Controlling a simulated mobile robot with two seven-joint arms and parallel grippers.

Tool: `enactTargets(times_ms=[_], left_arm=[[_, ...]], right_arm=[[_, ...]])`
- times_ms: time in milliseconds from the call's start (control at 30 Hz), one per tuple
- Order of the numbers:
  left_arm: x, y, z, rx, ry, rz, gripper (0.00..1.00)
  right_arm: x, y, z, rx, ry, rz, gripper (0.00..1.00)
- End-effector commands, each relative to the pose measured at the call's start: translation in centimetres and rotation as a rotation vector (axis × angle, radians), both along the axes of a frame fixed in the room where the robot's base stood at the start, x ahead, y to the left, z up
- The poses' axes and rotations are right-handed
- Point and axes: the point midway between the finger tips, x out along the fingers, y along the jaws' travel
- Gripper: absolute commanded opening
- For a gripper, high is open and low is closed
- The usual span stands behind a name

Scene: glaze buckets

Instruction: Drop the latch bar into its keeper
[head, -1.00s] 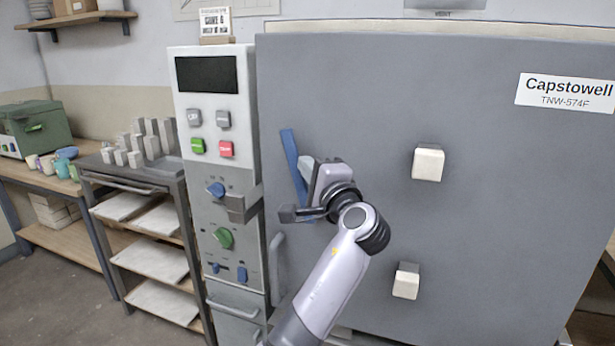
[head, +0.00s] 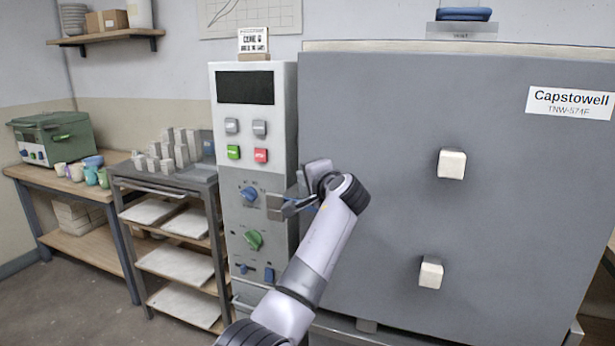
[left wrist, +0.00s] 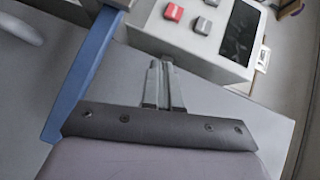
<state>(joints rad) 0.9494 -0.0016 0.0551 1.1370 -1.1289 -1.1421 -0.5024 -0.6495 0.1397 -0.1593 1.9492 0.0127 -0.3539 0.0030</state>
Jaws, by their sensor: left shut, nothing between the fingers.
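The latch bar is a flat blue bar (left wrist: 78,85) at the left of the left wrist view. It runs from the lower left up to the top edge, where its end meets a grey bracket, the keeper (left wrist: 121,3). The frame edge cuts this off, so I cannot tell how deep the bar sits. In the head view the keeper (head: 274,206) is on the control panel's right side, and my arm hides the bar. My left gripper (head: 287,210) is shut and empty in front of the keeper; its closed fingers (left wrist: 162,68) are apart from the bar.
The grey kiln door (head: 390,120) with two pale knobs fills the right. The control panel (head: 228,170) with buttons and dials stands left of it. A shelf rack (head: 165,205) and a workbench (head: 75,240) are farther left.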

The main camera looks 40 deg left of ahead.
Motion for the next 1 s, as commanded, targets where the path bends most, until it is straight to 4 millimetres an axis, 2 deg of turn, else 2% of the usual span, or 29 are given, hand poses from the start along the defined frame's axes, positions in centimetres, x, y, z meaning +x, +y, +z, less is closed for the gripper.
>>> enactTargets(times_ms=[133, 400, 700, 1000], left_arm=[[0.6, 0.9, -1.3, 0.005, 0.004, 0.001, 0.00], [0.6, 2.0, -3.2, 0.006, 0.004, 0.001, 0.00], [0.4, 2.5, -4.5, -0.102, -0.022, 0.001, 0.00], [0.4, 2.5, -4.8, -0.130, -0.029, 0.000, 0.00]], right_arm=[[0.0, 0.0, -0.1, 0.000, 0.001, 0.000, 0.43], [0.0, 0.0, 0.2, 0.000, 0.001, 0.000, 0.43], [0.0, 0.0, 0.5, 0.000, 0.000, 0.000, 0.43], [0.0, 0.0, 0.5, 0.000, 0.000, 0.000, 0.43]])
